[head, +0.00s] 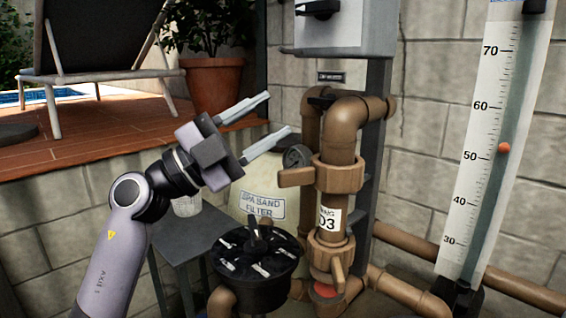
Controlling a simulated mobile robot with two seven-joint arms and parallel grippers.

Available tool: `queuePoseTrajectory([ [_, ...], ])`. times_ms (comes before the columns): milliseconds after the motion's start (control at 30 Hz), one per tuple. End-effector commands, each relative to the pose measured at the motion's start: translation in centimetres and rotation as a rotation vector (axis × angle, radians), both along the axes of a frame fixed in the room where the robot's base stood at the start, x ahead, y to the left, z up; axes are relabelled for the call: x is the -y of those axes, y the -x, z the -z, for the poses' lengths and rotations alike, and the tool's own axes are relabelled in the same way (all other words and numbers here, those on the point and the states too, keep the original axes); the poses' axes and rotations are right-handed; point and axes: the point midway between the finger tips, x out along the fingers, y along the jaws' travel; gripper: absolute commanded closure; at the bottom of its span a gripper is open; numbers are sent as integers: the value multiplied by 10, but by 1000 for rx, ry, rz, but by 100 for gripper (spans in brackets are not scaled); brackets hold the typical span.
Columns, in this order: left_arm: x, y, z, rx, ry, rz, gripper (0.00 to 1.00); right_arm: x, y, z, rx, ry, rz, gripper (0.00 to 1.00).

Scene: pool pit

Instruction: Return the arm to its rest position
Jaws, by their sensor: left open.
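My left arm comes in from the lower left. Its gripper (268,124) is open, with the two grey fingers apart and nothing between them. It is raised above the sand filter (252,203) and points to the right, toward the brown pipe with the valve (338,176). The lower finger overlaps the small dark round knob (296,157) beside the pipe in the picture; I cannot tell whether they touch. My right gripper does not show.
A black multiport valve (256,268) sits low in front. A grey side table (186,236) with a clear cup (187,206) stands behind the arm. A tall gauge (490,130) with an orange float stands right. A potted plant (214,85) and lounger (95,77) are at the back.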

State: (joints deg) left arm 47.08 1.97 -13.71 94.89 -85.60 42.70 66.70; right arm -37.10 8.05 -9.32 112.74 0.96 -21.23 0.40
Motion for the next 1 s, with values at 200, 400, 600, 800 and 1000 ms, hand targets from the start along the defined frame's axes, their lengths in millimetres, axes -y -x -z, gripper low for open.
queuePoseTrajectory([
  [200, -35, -9, 62, -143, 219, -69, 53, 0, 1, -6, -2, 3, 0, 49],
  [400, -72, -13, 130, -314, 380, -194, 53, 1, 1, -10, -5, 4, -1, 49],
  [600, -108, -5, 212, -529, 487, -359, 53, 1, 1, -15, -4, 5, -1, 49],
  [800, -140, 23, 304, -787, 529, -540, 53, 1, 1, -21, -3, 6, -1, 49],
  [1000, -162, 77, 398, -1076, 501, -706, 53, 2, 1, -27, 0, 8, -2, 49],
])
